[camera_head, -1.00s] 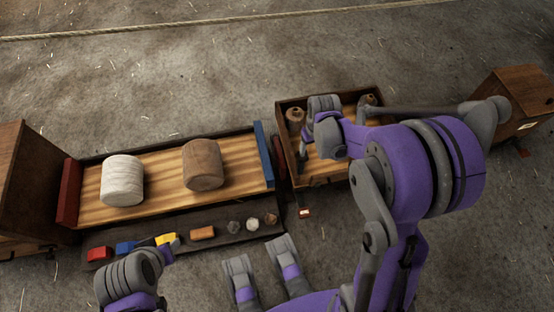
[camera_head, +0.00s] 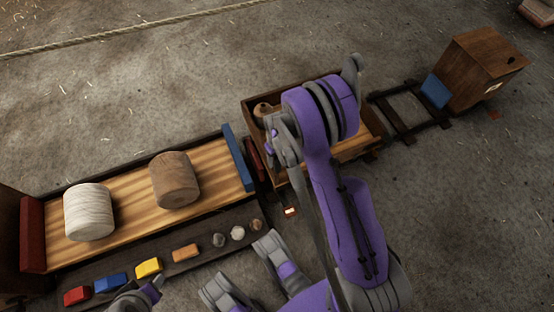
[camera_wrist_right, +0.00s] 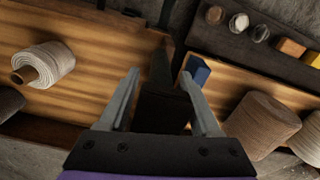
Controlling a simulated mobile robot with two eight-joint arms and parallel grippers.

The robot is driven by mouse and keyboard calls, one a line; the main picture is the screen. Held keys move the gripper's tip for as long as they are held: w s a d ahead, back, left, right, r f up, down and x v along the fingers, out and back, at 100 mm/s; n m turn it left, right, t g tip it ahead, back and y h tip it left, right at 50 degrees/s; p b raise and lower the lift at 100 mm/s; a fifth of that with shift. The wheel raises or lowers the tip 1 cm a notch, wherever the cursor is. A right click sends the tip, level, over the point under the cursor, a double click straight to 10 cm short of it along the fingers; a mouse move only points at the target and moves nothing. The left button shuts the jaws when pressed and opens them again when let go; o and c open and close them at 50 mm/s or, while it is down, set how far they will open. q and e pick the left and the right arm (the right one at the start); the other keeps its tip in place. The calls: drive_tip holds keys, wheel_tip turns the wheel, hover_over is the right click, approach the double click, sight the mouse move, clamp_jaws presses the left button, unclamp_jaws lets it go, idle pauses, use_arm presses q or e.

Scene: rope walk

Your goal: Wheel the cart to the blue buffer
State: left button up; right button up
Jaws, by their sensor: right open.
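The cart (camera_head: 348,153) is a shallow wooden tray on rails beside the end of a long bench. It also shows in the wrist view (camera_wrist_right: 95,107), with a spool (camera_wrist_right: 45,66) in it. The blue buffer (camera_head: 434,92) is a blue block on a wooden box, beyond a stretch of open rail right of the cart. My right gripper (camera_head: 284,148) is over the cart's near left end, partly hidden by my arm. In the wrist view the right gripper (camera_wrist_right: 160,88) is open, with a dark upright piece (camera_wrist_right: 162,70) between or just beyond its fingers. I cannot tell whether they touch.
The bench (camera_head: 124,205) holds a white roll (camera_head: 89,212) and a brown roll (camera_head: 175,180), with a blue end board (camera_head: 238,157). A dark strip of small coloured blocks lies in front. The rails (camera_head: 402,112) between cart and box look clear. A rope crosses the floor behind.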

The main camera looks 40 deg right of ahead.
drive_tip(key=shift+f, duration=0.35)
clamp_jaws()
